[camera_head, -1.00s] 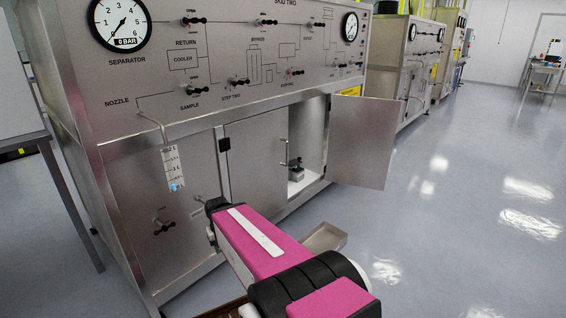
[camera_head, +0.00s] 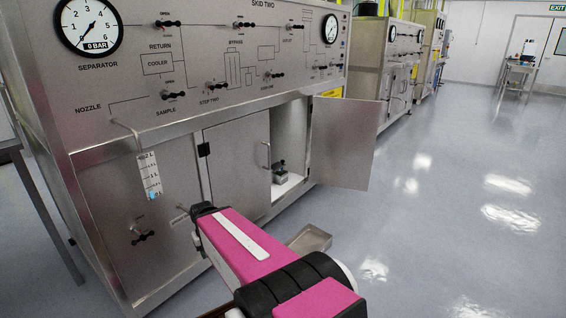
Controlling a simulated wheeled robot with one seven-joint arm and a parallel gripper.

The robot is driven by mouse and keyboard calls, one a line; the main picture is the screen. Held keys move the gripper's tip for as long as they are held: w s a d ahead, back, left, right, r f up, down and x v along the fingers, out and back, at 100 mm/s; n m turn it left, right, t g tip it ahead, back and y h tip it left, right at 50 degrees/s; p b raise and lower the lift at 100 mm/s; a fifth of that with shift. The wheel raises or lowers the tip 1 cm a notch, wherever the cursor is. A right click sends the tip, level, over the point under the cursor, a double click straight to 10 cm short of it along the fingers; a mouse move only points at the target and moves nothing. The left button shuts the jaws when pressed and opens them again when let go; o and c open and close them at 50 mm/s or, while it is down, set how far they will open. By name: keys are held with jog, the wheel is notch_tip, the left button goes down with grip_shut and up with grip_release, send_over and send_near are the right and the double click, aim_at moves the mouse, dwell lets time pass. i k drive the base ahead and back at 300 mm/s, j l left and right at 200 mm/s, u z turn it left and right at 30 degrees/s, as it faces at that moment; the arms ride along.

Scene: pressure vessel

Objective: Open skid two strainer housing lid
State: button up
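The skid marked SKID TWO (camera_head: 120,75) is a steel cabinet with a sloped panel of gauges, valves and piping lines. Its right cabinet door (camera_head: 345,145) stands wide open. Inside the opening, a small grey fitting with a dark top (camera_head: 281,172) sits on the white floor; it may be the strainer housing, but it is too small to tell its lid. My pink and black arm reaches forward from the lower right towards the cabinet front. My gripper cannot be made out; the far end of the arm is hidden or out of view.
The left cabinet door (camera_head: 238,165) is shut. A shallow metal tray (camera_head: 308,240) is beside my arm, in front of the cabinet. A valve with a black handle (camera_head: 142,236) is on the lower left front. The floor (camera_head: 450,200) to the right is clear.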

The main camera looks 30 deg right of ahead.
aim_at(275, 167)
jog(key=i+l, duration=0.1)
jog(key=l, duration=1.15)
jog(key=i+l, duration=0.1)
jog(key=l, duration=1.15)
jog(key=i+l+u, duration=0.1)
jog(key=l, duration=1.2)
jog(key=i+l, duration=0.1)
jog(key=l, duration=1.15)
jog(key=i+l, duration=0.2)
jog(key=l, duration=0.2)
jog(key=i+l, duration=0.15)
jog(key=l, duration=0.25)
